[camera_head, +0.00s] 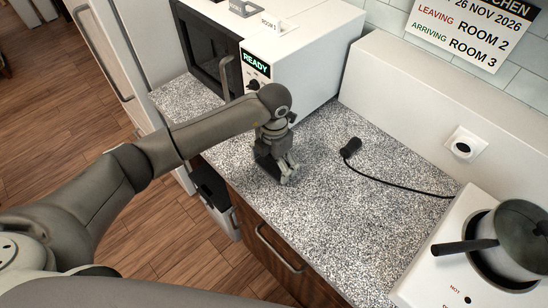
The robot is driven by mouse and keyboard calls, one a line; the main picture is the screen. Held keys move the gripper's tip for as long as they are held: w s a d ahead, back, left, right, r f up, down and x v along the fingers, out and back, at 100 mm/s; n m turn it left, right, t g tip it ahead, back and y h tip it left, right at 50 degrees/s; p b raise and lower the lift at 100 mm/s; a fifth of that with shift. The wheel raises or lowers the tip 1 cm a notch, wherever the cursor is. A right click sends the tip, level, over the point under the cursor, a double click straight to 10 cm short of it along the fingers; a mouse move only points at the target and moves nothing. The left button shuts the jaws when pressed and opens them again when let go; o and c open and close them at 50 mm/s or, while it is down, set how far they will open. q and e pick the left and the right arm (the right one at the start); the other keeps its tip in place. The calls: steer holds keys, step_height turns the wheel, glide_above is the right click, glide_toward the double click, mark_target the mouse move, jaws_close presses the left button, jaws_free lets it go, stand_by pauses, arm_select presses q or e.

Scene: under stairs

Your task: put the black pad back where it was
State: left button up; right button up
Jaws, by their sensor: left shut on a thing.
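My left gripper (284,174) points down at the front edge of the speckled counter, below the microwave. It is shut on a dark thing, which I take to be the black pad (265,162). The pad shows as a dark patch on the left of the fingers and is partly hidden by them. It is at or just above the counter top; I cannot tell whether it touches. My right gripper is not in view.
A white microwave (312,45) reading READY stands behind the gripper. A black plug (350,147) with a cord lies on the counter (330,210). At the right, a pan (515,245) sits on a white hob (440,270). A wall socket (464,145) is behind.

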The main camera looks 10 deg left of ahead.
arm_select(q)
steer(key=shift+f, duration=0.1)
steer(key=shift+f+b, duration=0.2)
steer(key=shift+b, duration=0.15)
steer(key=o, duration=1)
steer(key=shift+r, duration=0.1)
steer(key=shift+r, duration=0.1)
steer(key=shift+r+p, duration=0.25)
steer(key=shift+p, duration=0.15)
step_height(320, 180, up, 10)
steer(key=b, duration=0.4)
steer(key=shift+r, duration=0.9)
